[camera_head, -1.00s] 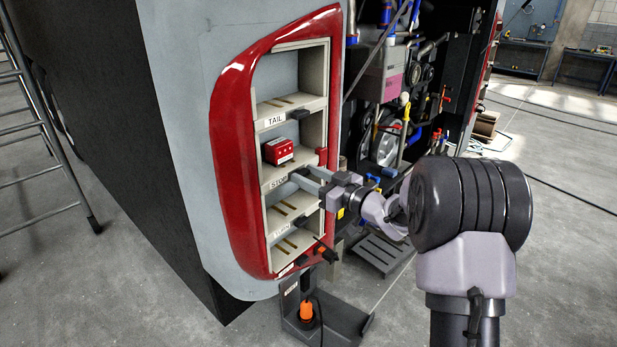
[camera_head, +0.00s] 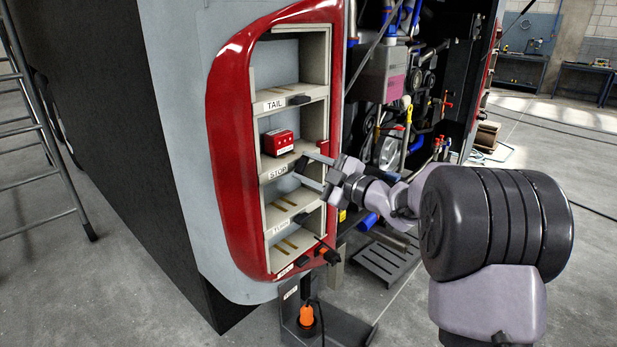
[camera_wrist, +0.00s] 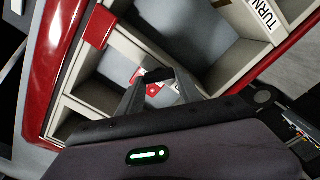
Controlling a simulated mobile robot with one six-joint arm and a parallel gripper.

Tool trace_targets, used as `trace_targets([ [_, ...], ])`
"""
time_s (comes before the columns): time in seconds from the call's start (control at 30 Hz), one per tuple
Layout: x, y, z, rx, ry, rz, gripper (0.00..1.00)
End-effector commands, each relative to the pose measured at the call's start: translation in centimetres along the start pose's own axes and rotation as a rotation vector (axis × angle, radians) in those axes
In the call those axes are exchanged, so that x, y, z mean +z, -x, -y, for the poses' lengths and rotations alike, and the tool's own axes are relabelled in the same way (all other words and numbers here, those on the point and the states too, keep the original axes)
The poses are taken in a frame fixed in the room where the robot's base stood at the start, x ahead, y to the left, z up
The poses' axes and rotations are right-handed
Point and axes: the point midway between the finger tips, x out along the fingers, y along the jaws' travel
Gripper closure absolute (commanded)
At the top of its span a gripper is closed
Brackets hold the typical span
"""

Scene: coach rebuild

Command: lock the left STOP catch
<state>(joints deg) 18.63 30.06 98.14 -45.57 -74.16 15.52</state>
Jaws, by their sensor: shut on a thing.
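The red-rimmed lamp housing (camera_head: 222,150) has several shelves. The STOP label (camera_head: 278,171) marks the shelf under a red unit (camera_head: 278,142), which also shows in the wrist view (camera_wrist: 152,90). My gripper (camera_head: 306,172) is at the right end of the STOP shelf front. In the wrist view my gripper (camera_wrist: 157,80) has its fingers closed on a small black catch (camera_wrist: 158,74). The fingers partly hide the catch, and I cannot tell whether it is locked.
A black catch (camera_head: 298,100) is on the TAIL shelf above. An orange and black connector (camera_head: 327,254) hangs by the TURN shelf (camera_head: 285,245). A red block (camera_wrist: 100,27) is on the housing's edge near my gripper. An open engine bay (camera_head: 400,110) is at right.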

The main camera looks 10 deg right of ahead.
Motion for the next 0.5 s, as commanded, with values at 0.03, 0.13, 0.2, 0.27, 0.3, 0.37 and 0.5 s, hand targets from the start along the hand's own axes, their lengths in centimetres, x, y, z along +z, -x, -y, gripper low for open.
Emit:
trace_targets([
  [0.03,0.24,0.01,0.34,0.001,0.041,-0.001,0.99],
  [0.13,0.26,0.00,0.38,0.000,0.136,0.000,0.99],
  [0.2,0.26,0.00,0.41,0.000,0.201,0.000,0.99],
  [0.27,0.23,0.00,0.40,0.000,0.255,0.000,0.99],
  [0.3,0.21,0.01,0.39,0.000,0.291,0.000,0.99],
  [0.37,0.18,0.01,0.38,0.000,0.343,0.000,0.99],
  [0.5,0.16,0.00,0.37,-0.001,0.452,0.000,0.99],
])
